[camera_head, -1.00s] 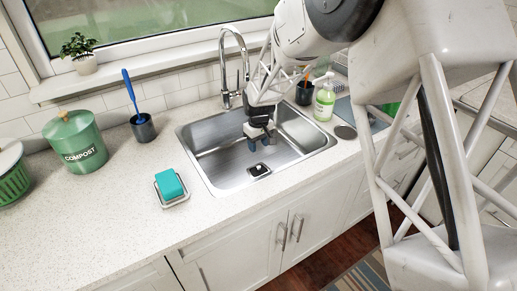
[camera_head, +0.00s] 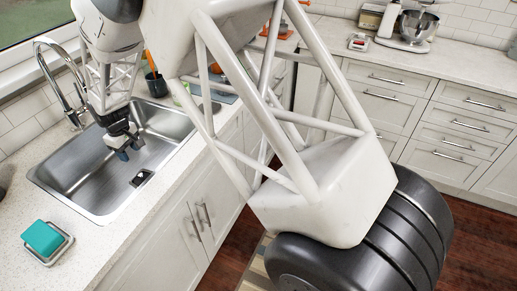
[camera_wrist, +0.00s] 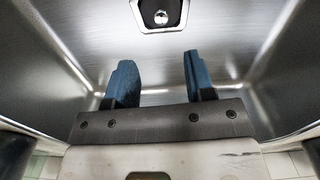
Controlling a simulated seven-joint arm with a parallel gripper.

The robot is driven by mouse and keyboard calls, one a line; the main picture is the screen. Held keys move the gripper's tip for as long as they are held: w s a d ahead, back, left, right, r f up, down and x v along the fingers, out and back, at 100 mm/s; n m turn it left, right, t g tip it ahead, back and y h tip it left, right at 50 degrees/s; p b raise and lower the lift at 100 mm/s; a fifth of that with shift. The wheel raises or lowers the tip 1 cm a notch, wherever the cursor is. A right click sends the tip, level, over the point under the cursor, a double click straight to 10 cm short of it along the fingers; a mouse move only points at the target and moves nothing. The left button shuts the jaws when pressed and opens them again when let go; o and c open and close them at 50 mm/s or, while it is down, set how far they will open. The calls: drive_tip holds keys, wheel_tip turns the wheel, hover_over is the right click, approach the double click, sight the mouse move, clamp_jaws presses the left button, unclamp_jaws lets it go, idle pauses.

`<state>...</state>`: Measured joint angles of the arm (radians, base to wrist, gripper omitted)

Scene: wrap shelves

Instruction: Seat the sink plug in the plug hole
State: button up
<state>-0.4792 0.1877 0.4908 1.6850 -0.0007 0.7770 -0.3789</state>
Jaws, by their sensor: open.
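The steel sink (camera_head: 80,185) is sunk in the counter at the left of the head view. On its floor is the dark, roughly square plug hole (camera_head: 140,178); it also shows at the top of the wrist view with a pale rim (camera_wrist: 146,26). A shiny round metal knob, seemingly the sink plug (camera_wrist: 161,17), shows inside that dark opening. How deep it sits I cannot tell. My gripper (camera_head: 130,149) is inside the basin, above and a little behind the hole. Its two blue fingers (camera_wrist: 158,60) are apart with nothing between them.
The tap (camera_head: 62,85) rises behind the sink, left of my gripper. A teal sponge on a tray (camera_head: 45,240) lies left of the basin. A dark utensil cup (camera_head: 156,84) stands beyond the sink. The basin walls surround my gripper.

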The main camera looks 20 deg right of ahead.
drive_tip(key=s+d+r+m+t, duration=0.1)
drive_tip(key=s+d+r+m, duration=0.1)
drive_tip(key=s+d+r, duration=0.7)
drive_tip(key=s+d+r+m, duration=0.2)
drive_tip(key=s+d+r, duration=0.2)
drive_tip(key=d+r, duration=0.7)
drive_tip(key=s+d+r+m, duration=0.1)
drive_tip(key=s+d+m, duration=0.1)
drive_tip(key=s+d, duration=0.3)
drive_tip(key=s+d+r+m+t, duration=0.1)
drive_tip(key=s+d, duration=0.5)
drive_tip(key=s, duration=0.7)
drive_tip(key=s+d+r+m, duration=0.1)
drive_tip(key=s+d+m, duration=0.2)
drive_tip(key=s, duration=0.6)
drive_tip(key=d, duration=0.2)
drive_tip(key=shift+s+d+r+t, duration=0.15)
drive_tip(key=shift+d+r+t, duration=0.15)
drive_tip(key=shift+d+r, duration=0.1)
